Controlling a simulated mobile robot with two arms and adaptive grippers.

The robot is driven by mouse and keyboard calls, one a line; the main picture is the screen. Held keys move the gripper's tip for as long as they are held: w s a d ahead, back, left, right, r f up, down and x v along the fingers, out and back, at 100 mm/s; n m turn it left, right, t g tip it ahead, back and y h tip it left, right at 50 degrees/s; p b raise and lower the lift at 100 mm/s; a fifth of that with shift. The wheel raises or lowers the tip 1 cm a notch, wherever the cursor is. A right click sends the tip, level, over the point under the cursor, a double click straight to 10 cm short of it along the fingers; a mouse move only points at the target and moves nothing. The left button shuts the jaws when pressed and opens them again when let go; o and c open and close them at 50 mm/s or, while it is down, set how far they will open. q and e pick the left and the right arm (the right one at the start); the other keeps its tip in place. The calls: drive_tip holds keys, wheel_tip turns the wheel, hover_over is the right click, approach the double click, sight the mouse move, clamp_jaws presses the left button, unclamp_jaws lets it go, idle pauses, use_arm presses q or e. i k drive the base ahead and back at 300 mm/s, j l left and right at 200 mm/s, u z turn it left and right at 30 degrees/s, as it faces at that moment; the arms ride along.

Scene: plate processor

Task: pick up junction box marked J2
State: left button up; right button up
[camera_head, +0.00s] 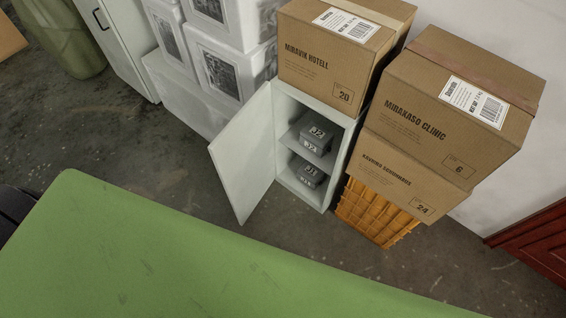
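Grey boxes stand inside a small open white cabinet. An upper grey box (316,135) sits on the upper shelf, with a pale label on its top that seems to end in 2. A second pale mark at the front below it (310,148) looks like J2 but is too small to read surely. A lower grey box (311,174) sits in the compartment below, with a label I cannot read surely. Neither of my grippers is in view.
The cabinet door (243,158) stands open to the left. Cardboard boxes (460,105) are stacked to the right over an orange crate (375,214); another carton (340,50) tops the cabinet. A green surface (190,255) fills the foreground. Dark floor lies clear between it and the cabinet.

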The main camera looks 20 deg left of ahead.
sight(317, 140)
drive_tip(key=j+z, duration=0.3)
drive_tip(key=j, duration=0.25)
drive_tip(key=j+z, duration=0.25)
drive_tip(key=j, duration=0.3)
drive_tip(key=k+j+z, duration=0.1)
drive_tip(key=j+z, duration=0.2)
drive_tip(key=j, duration=0.25)
drive_tip(key=k+j+z, duration=0.15)
drive_tip(key=j+z, duration=0.15)
drive_tip(key=j, duration=0.2)
drive_tip(key=k+j, duration=0.15)
drive_tip(key=j, duration=0.25)
drive_tip(key=k+j, duration=0.1)
drive_tip(key=j, duration=0.35)
drive_tip(key=k+j, duration=0.15)
drive_tip(key=j, duration=0.25)
drive_tip(key=i+l, duration=0.3)
drive_tip(key=l, duration=0.15)
